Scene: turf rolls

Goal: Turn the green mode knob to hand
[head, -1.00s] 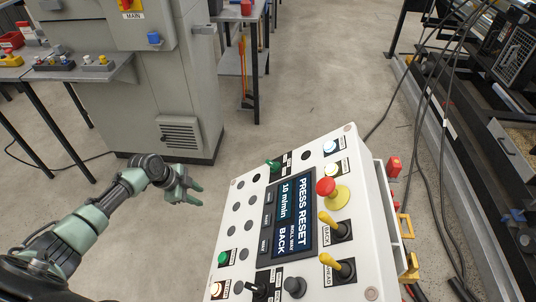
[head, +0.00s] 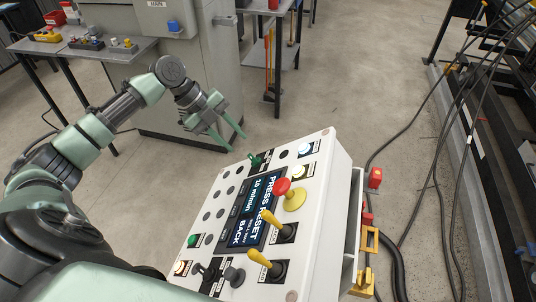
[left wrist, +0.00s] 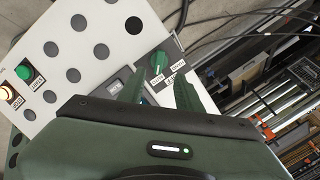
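The green mode knob (head: 257,161) sits at the far edge of the white control panel (head: 320,165), on a black plate. In the left wrist view the knob (left wrist: 158,63) shows upright just beyond the fingertips, between their lines, with small white labels below it that I cannot read surely. My left gripper (head: 236,143) is open and empty, its two green fingers apart. It is above and slightly left of the knob in the head view, not visibly touching it. In the left wrist view the gripper (left wrist: 160,80) points toward the knob. My right gripper is out of view.
The panel carries a screen (head: 252,208) reading PRESS RESET, a red mushroom button (head: 283,186), yellow-handled levers (head: 270,218) and a green button (head: 194,240). A grey cabinet (head: 190,70) stands behind. Black cables (head: 405,150) lie on the floor to the right.

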